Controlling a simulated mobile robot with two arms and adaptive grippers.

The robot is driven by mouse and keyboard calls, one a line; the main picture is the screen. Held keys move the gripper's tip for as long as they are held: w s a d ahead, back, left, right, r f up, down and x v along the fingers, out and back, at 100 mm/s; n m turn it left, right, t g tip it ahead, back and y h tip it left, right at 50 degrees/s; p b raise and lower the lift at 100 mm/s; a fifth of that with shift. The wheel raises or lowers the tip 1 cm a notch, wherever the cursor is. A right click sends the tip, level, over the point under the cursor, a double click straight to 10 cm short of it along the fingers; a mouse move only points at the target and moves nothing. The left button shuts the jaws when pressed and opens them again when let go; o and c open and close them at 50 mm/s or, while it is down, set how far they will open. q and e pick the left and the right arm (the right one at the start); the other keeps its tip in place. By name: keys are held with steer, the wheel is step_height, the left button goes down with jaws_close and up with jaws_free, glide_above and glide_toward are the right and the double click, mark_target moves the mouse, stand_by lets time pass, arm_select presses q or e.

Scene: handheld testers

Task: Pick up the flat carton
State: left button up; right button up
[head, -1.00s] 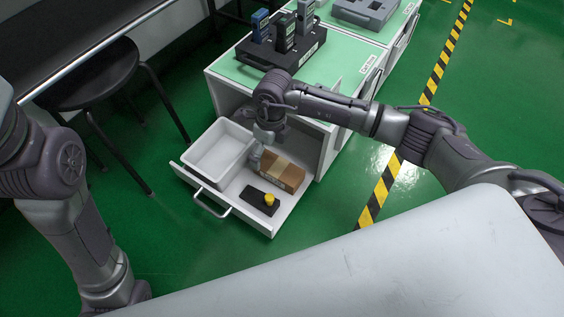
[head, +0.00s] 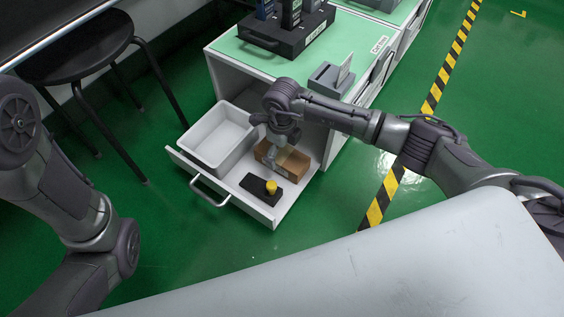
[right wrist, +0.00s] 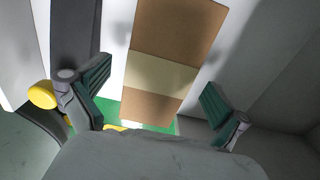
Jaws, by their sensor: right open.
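The flat carton (head: 294,166) is brown with a paler band and lies in the open drawer (head: 232,196), right of the white bin. My right gripper (head: 275,150) is over the carton and hides part of it. In the right wrist view the carton (right wrist: 178,40) lies below and beyond the open fingers of my right gripper (right wrist: 155,80), with its near end in line with the space between them. I see no contact on either side. My left arm shows at the left, but its gripper is out of view.
A white bin (head: 216,140) fills the left of the drawer. A black block with a yellow knob (head: 272,187) lies in front of the carton; the knob also shows beside a finger in the right wrist view (right wrist: 42,95). A grey holder (head: 330,78) stands on the cabinet top.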

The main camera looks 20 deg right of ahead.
step_height(320, 180, down, 3)
steer(key=shift+r+b, duration=0.15)
steer(key=shift+b, duration=0.45)
steer(key=shift+r, duration=0.1)
steer(key=c, duration=1.4)
